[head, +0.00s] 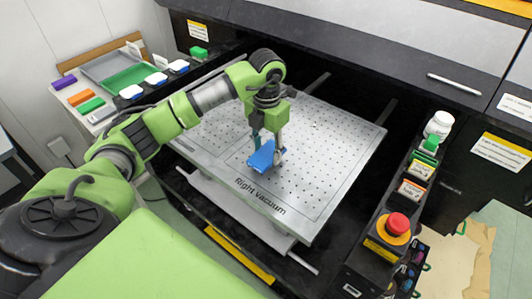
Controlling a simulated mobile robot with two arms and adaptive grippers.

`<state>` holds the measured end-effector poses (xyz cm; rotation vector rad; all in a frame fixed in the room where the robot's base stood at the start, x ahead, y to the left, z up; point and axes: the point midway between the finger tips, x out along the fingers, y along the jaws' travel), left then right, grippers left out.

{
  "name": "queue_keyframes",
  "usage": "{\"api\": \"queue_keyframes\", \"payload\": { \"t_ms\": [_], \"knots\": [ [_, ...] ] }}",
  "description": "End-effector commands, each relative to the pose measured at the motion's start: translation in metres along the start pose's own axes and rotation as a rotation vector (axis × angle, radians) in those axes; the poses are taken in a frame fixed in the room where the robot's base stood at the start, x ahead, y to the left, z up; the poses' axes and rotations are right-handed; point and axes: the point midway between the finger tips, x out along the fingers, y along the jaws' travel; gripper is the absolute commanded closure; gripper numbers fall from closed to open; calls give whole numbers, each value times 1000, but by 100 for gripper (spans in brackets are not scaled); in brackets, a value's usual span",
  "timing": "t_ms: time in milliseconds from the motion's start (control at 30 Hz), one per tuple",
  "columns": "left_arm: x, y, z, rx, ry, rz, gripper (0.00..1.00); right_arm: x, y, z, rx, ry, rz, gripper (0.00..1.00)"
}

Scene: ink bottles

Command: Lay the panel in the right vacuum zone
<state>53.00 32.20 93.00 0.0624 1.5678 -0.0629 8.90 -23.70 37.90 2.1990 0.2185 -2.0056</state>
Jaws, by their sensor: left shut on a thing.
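The panel (262,157) is a small blue piece over the right vacuum zone (323,150), a grey perforated plate printed "Right Vacuum". My left gripper (267,148) comes down from above and is shut on the panel, with a finger on either side of it. The panel looks slightly tilted. I cannot tell whether its underside touches the plate. My right gripper is not in view.
A red emergency button (398,224) and a white bottle (439,124) stand along the right edge. A tray (112,67) and several coloured blocks sit at the far left. A pen-like white handle (454,83) is on the machine's front. Most of the plate is bare.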

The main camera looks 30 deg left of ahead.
Motion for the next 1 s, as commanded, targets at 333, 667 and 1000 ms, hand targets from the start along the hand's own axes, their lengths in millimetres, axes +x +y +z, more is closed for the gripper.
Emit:
{"api": "queue_keyframes", "payload": {
  "t_ms": [333,667,1000],
  "knots": [
    [23,2,-1,-1,2,2,80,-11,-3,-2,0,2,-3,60],
    [26,2,-2,-1,2,2,42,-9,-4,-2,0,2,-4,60],
    [20,2,-1,-1,2,2,42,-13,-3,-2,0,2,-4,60]
  ]
}}
